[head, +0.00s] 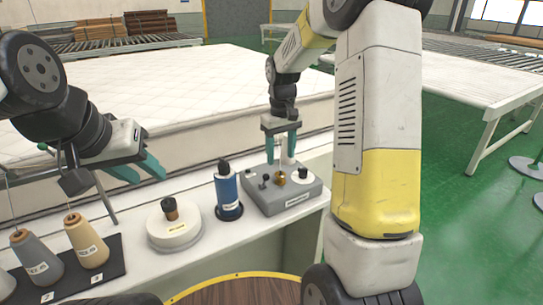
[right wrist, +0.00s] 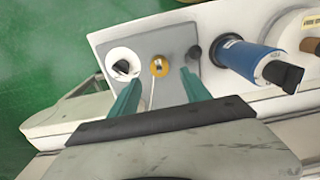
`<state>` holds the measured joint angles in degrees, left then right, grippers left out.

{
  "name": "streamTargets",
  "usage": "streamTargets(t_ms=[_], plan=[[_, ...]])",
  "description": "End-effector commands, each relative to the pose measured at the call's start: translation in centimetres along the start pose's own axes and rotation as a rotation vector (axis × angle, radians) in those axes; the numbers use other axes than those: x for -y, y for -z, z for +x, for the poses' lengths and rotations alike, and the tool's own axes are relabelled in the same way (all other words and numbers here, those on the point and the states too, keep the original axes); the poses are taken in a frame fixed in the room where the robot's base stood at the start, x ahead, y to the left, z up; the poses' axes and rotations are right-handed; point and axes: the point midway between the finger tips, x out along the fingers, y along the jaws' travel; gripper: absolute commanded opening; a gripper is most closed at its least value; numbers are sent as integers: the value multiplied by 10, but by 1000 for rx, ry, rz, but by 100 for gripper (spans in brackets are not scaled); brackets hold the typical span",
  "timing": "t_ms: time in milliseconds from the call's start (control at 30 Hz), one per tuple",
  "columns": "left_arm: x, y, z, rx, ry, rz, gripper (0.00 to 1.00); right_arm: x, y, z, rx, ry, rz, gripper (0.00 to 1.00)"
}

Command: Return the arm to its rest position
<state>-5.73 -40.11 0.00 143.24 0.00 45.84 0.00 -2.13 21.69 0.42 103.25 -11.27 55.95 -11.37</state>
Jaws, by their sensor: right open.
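My right gripper (head: 281,160) is open, its two teal fingers pointing down over a grey device (head: 290,203) on the white ledge. In the right wrist view the fingers (right wrist: 158,88) stand apart on either side of a brass knob (right wrist: 158,67), with a thin pale strand between them. I cannot tell whether the fingers touch the device. My left gripper (head: 138,171) is at the left above the ledge. Its two teal fingers look spread apart and empty.
On the ledge are a blue bottle-like spool (head: 228,192), a round white holder (head: 173,228), and tan (head: 86,240) and grey (head: 36,257) thread cones on a black mat. A white mattress (head: 190,95) lies behind. Green floor is open at the right, near a roller table (head: 480,85).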

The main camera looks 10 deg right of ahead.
Motion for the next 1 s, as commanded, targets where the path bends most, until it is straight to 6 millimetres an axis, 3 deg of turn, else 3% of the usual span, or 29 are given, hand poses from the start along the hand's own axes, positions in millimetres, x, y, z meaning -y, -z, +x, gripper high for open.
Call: streamTargets(t_ms=[367,533,800,1000], plan=[[0,0,0,0,0,0,36,0,0,-4,-1,0,1,56],[0,0,0,0,0,0,36,6,-14,-28,-46,-1,23,56],[0,0,0,0,0,0,36,37,-84,-102,-234,10,121,56],[0,0,0,0,0,0,36,66,-145,-133,-383,34,194,56]])
